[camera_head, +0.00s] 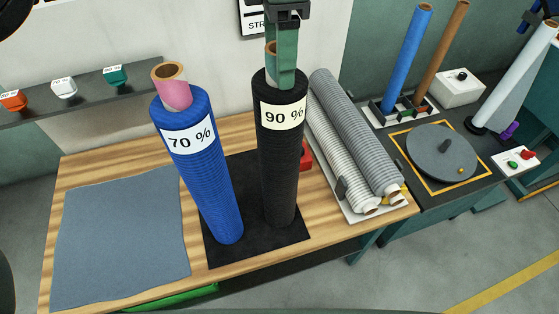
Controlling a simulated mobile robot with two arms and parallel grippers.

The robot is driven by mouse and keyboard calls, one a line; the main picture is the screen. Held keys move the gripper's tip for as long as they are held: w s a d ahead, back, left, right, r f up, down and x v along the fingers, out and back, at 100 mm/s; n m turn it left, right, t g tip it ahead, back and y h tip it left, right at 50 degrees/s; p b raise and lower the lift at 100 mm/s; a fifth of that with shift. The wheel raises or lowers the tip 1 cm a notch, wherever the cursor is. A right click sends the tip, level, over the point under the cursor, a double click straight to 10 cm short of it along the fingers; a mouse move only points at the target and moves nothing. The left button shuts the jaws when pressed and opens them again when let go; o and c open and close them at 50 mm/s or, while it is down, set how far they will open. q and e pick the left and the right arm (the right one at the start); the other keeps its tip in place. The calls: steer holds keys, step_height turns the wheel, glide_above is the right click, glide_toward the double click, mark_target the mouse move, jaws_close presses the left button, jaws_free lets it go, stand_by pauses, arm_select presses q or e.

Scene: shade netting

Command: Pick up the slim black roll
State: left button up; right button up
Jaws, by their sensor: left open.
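The slim black roll (278,165) stands upright on a dark mat on the wooden table, with a cream "90 %" label near its top. Its brown core end (271,48) sticks up and is partly hidden by my gripper. My left gripper (284,68), with green fingers, points down at the roll's top, beside and over the core. It is open; whether the core lies between the fingers is hard to tell. A thicker blue roll (205,175) labelled "70 %" stands to the left, with a pink-wrapped core. My right gripper is not in view.
Grey striped rolls (352,135) lie on a white tray just right of the black roll. A red object (306,156) sits partly hidden behind it. A grey sheet (122,235) covers the table's left. A dark bench with a round disc (435,148) stands at right.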

arm_select(q)
steer(key=shift+s+f, duration=0.1)
steer(key=c, duration=0.5)
jaws_close()
